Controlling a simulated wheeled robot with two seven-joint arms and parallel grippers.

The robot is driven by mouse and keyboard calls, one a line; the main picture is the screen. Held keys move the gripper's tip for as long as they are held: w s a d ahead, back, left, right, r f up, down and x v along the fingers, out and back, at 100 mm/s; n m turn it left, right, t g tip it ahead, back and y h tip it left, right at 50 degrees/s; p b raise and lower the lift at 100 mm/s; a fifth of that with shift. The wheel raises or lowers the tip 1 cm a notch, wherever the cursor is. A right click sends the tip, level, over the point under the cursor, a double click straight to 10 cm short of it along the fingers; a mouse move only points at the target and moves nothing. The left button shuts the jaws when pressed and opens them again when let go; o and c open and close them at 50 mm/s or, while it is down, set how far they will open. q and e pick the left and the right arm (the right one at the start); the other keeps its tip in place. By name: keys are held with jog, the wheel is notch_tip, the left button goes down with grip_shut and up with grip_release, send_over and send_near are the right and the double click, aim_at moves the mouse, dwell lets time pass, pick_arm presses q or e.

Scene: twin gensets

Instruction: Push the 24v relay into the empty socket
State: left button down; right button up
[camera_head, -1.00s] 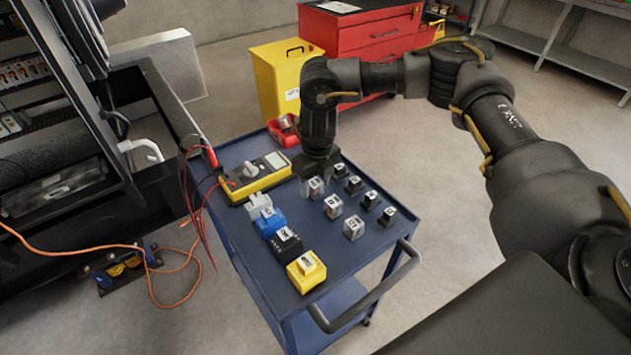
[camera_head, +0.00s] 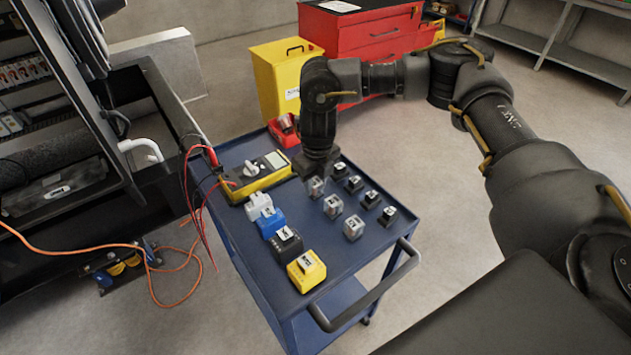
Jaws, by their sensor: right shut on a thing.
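My right gripper (camera_head: 316,178) points down over the blue cart top and is shut on a small clear-cased relay (camera_head: 316,188). Its fingers and the relay's upper part are hard to make out. I cannot tell whether this relay is clear of the cart top. Two similar clear relays, one in the middle (camera_head: 333,207) and one nearer the front (camera_head: 353,228), stand in line with it. The printing is too small to show which is the 24v one. The empty socket cannot be picked out. My left gripper is not in view.
On the blue cart (camera_head: 335,265) several small black blocks (camera_head: 371,199) stand right of the relays. A yellow multimeter (camera_head: 257,176) and white, blue, black and yellow blocks (camera_head: 307,271) lie left. An open dark cabinet frame (camera_head: 60,185) with wiring stands left; red drawers (camera_head: 365,40) stand behind.

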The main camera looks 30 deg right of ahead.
aim_at(315, 181)
jog(key=shift+r+p, duration=0.55)
jog(key=shift+r, duration=0.1)
jog(key=shift+r+p, duration=0.3)
jog(key=shift+r, duration=0.05)
jog(key=shift+r+p, duration=0.4)
jog(key=shift+r, duration=0.1)
jog(key=shift+r+p, duration=0.5)
jog(key=shift+r, duration=0.1)
notch_tip(315, 181, up, 4)
jog(key=p, duration=0.3)
jog(key=shift+f, duration=0.1)
